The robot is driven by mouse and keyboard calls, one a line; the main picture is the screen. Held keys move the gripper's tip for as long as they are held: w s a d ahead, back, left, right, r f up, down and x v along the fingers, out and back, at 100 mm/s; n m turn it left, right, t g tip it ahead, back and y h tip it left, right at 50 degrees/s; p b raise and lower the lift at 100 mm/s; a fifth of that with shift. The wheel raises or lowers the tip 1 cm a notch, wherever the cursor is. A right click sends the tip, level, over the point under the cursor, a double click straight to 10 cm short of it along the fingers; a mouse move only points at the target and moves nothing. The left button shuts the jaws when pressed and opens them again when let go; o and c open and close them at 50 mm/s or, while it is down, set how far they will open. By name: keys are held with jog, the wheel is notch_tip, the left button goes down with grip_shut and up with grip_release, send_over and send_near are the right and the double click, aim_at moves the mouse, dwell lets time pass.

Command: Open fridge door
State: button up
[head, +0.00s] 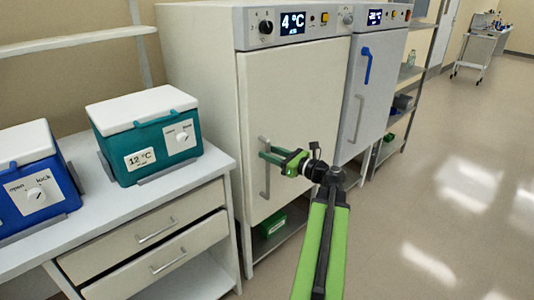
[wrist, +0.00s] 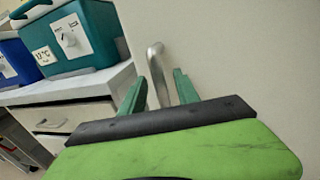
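The fridge (head: 195,110) is the white cabinet whose panel reads 4 °C. Its pale door (head: 295,100) looks shut. A grey vertical bar handle (head: 266,185) sits on the door's left side and also shows in the wrist view (wrist: 156,62). My gripper (head: 266,153) is at the upper part of this handle. In the wrist view its two green fingers (wrist: 158,80) are apart, with the handle between them. A gap shows between the handle and the fingers, and I cannot tell whether either finger touches it.
A second cabinet (head: 378,85) with a blue handle (head: 367,66) stands to the right, then a shelf rack (head: 410,72). A drawer bench (head: 215,168) with a teal cooler box (head: 150,140) and a blue one (head: 35,185) stands at left. The floor (head: 440,180) at right is clear.

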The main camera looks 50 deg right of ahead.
jog(key=shift+w+a, duration=0.1)
jog(key=shift+w, duration=0.55)
jog(key=shift+c, duration=0.2)
grip_shut()
dwell(0.8)
